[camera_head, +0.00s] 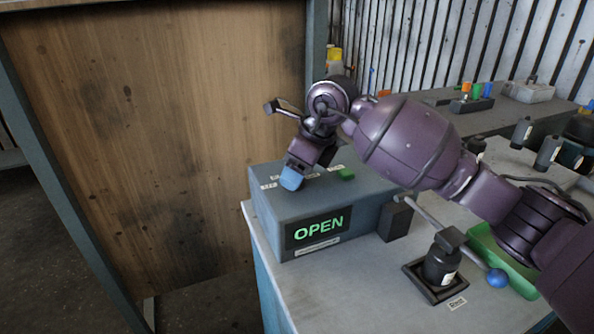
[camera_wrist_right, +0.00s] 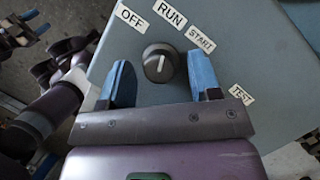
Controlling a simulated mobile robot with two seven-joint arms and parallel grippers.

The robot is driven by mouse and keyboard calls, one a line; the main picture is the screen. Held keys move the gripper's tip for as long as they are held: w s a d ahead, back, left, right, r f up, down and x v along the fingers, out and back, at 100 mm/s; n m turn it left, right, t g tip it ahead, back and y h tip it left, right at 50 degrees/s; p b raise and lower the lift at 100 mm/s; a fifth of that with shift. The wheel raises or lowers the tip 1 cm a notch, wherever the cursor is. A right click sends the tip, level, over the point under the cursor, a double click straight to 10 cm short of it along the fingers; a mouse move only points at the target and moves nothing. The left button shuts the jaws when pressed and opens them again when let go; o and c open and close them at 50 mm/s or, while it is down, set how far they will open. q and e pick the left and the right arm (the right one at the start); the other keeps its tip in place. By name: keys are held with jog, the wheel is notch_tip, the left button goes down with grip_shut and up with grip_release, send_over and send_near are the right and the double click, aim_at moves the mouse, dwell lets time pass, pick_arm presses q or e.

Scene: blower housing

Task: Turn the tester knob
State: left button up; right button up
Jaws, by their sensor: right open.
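The tester (camera_head: 330,205) is a blue-grey box on a bench corner, with a green "OPEN" display (camera_head: 318,228) on its front. Its round dark knob (camera_wrist_right: 160,63) shows in the right wrist view, with a white pointer line lying near upright in that picture. Labels OFF, RUN, START and TEST curve around it. My right gripper (camera_head: 291,180) reaches down over the box top, hiding the knob in the head view. In the wrist view its blue fingers (camera_wrist_right: 162,80) are open, one each side of the knob, with visible gaps. What may be my left gripper (camera_wrist_right: 32,24) shows small and unclear.
A green button (camera_head: 346,174) sits on the tester's top. A black bottle-like part (camera_head: 440,265) stands on a dark base beside a blue-tipped lever (camera_head: 497,278) and a green tray (camera_head: 486,243). A wooden panel (camera_head: 150,130) stands at left.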

jog(key=c, duration=0.9)
jog(key=shift+r+m+t+p, duration=0.3)
jog(key=shift+m+p, duration=0.2)
jog(key=shift+p, duration=0.2)
jog(key=shift+s+r+m+p, duration=0.1)
jog(key=shift+r+m+p, duration=0.05)
jog(key=shift+m+p, duration=0.55)
jog(key=shift+a+m+t+h+p, duration=0.1)
jog(key=shift+m+t+h+p, duration=0.3)
jog(key=shift+m+p, duration=0.45)
jog(key=m+p, duration=0.2)
jog(key=shift+f+m+t+h+p, duration=0.2)
jog(key=shift+m+t+h+p, duration=0.1)
jog(key=shift+m+t+p, duration=0.1)
jog(key=shift+a+f+m+h+p, duration=0.1)
jog(key=shift+m+h+p, duration=0.25)
jog(key=shift+m, duration=0.1)
jog(key=shift+f+m, duration=0.1)
jog(key=shift+m, duration=0.4)
pick_arm(q)
notch_tip(320, 180, up, 7)
jog(key=shift+s+a+t+p, duration=0.25)
jog(key=shift+a+t+p, duration=0.05)
